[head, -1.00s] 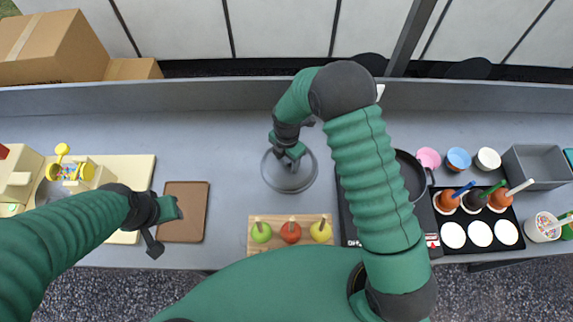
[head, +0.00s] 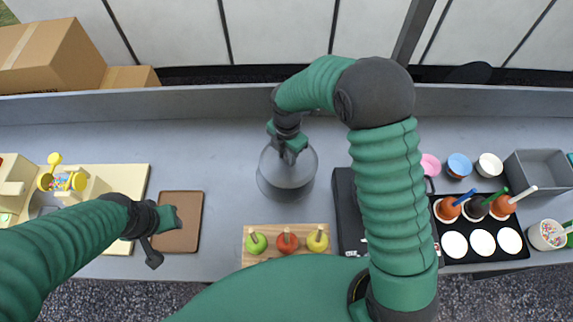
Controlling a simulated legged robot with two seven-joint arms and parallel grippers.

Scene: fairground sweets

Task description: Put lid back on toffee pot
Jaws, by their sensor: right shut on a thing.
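My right gripper (head: 287,158) is shut on the top of a round grey lid (head: 288,185) and holds it over the middle of the counter. The lid looks slightly tilted; its gap above the counter is hard to judge. A dark round pot or pan (head: 429,186) sits on the black stove (head: 349,215) to the right. My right arm hides nearly all of it, so I cannot see inside. My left gripper (head: 164,236) is open and empty above the brown board (head: 188,243).
Three apples on a wooden board (head: 258,231) stand in front of the lid. Small bowls (head: 459,165), a black tray (head: 510,262) with pots and white discs, and a grey bin (head: 540,169) are at right. A cream stand (head: 115,180) is at left.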

